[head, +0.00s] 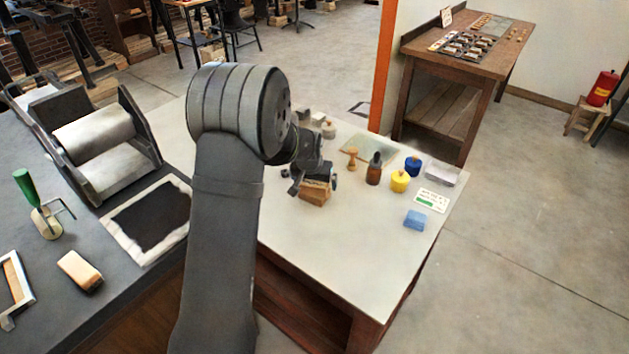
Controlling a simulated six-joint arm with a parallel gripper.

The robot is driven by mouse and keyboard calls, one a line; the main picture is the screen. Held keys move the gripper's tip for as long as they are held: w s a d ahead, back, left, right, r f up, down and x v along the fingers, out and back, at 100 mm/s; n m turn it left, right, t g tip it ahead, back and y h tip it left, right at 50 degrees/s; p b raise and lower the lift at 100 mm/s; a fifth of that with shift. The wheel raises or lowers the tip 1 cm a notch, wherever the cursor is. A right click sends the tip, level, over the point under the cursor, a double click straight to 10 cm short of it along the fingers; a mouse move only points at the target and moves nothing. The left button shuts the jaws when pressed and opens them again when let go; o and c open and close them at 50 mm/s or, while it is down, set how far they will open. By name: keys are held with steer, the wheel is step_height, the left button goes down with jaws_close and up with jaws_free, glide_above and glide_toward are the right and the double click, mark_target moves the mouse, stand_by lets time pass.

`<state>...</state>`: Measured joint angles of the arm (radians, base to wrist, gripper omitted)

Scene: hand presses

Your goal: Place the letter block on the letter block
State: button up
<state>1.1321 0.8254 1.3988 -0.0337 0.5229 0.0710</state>
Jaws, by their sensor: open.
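Brown wooden letter blocks (315,193) stand on the pale table, right below my gripper. They look like one block on top of another, but the gripper partly hides the upper part and I cannot tell their edges apart clearly. My gripper (314,182) points down with its fingers open, one on each side of the top of the wood. I cannot tell whether the fingers touch it. No letter face can be read in this view.
Right of the gripper are a wooden stamp (353,158), a brown bottle (374,170), yellow (399,182) and blue (412,166) jars, a card (432,200) and a blue block (415,220). Small grey pieces (318,119) lie behind my arm. The table's front is clear.

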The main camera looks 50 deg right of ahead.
steer(key=v, duration=1.2)
steer(key=shift+r, duration=0.15)
steer(key=x, duration=1.2)
steer(key=shift+r, duration=1.4)
